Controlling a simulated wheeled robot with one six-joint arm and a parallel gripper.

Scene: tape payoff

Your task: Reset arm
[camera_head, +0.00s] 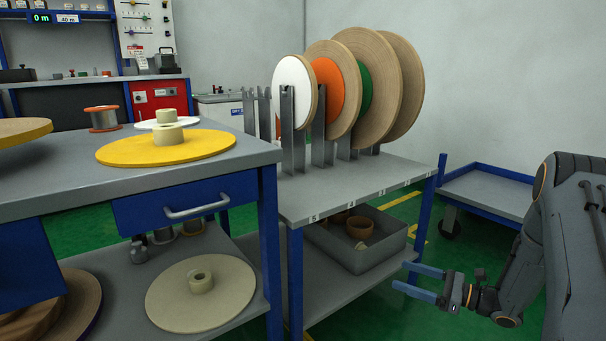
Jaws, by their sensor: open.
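My gripper (419,281) is at the lower right, at the end of my dark arm. Its two blue fingers point left and are spread apart with nothing between them. It is in front of the right end of the rack table (405,172), below its top and close to the lower shelf in the picture. I cannot tell whether the fingers touch the table's frame. The arm is bent and comes down from the right edge of the view.
Several large reels (402,100) stand upright in metal holders on the rack table. A grey bin (372,257) sits on its lower shelf. A yellow disc (190,148) lies on the left bench (200,185). A low blue-framed cart (490,190) stands behind my arm.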

